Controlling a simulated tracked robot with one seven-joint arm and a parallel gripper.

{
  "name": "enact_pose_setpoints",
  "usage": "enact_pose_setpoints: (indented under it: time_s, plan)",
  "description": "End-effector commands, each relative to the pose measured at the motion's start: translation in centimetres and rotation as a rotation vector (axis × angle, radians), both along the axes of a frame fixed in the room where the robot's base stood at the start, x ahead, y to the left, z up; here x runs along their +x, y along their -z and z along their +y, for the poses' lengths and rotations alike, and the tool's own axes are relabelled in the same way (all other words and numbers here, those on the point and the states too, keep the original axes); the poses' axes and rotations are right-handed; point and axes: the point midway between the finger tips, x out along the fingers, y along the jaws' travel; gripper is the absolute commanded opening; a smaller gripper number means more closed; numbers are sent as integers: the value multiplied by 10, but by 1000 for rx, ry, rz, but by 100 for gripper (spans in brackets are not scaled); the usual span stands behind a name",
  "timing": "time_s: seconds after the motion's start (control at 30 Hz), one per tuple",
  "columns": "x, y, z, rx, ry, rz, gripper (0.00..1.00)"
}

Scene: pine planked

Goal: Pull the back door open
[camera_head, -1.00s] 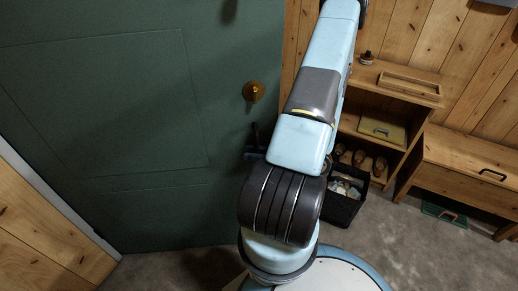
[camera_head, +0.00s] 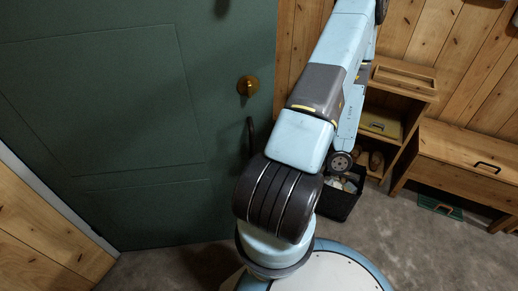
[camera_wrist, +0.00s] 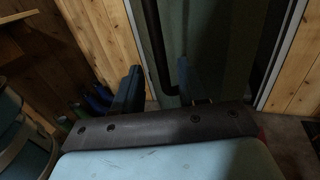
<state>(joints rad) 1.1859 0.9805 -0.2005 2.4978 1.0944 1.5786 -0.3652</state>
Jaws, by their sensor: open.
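The green back door (camera_head: 110,110) fills the left of the head view and looks closed. A brass knob (camera_head: 248,87) is near its right edge, with a dark upright pull handle (camera_head: 250,135) below it, partly behind my arm. In the wrist view the door (camera_wrist: 205,35) is ahead, and the dark curved handle (camera_wrist: 158,65) lies between the fingers in the picture. My gripper (camera_wrist: 160,84) is open, one finger on each side of the handle in view. I cannot tell whether they touch it. In the head view my arm hides the gripper.
A wooden shelf unit (camera_head: 405,80) with shoes and a wooden bench (camera_head: 465,150) stand along the plank wall at right. A black basket (camera_head: 340,203) sits on the floor behind my arm. Concrete floor (camera_head: 430,250) is clear at lower right.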

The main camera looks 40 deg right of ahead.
Motion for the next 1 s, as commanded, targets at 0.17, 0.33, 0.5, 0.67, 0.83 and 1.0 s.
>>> enact_pose_setpoints:
  time_s: [0.17,0.33,0.5,0.67,0.83,1.0]
  plan:
    - [-25,1,-24,-3,3,2,42]
    - [-41,1,-38,-2,2,-1,42]
    - [-49,1,-44,-1,1,2,42]
    - [-50,1,-45,-1,0,1,42]
    - [-50,1,-45,-1,0,1,38]
    - [-46,-8,-45,-35,-36,-4,21]
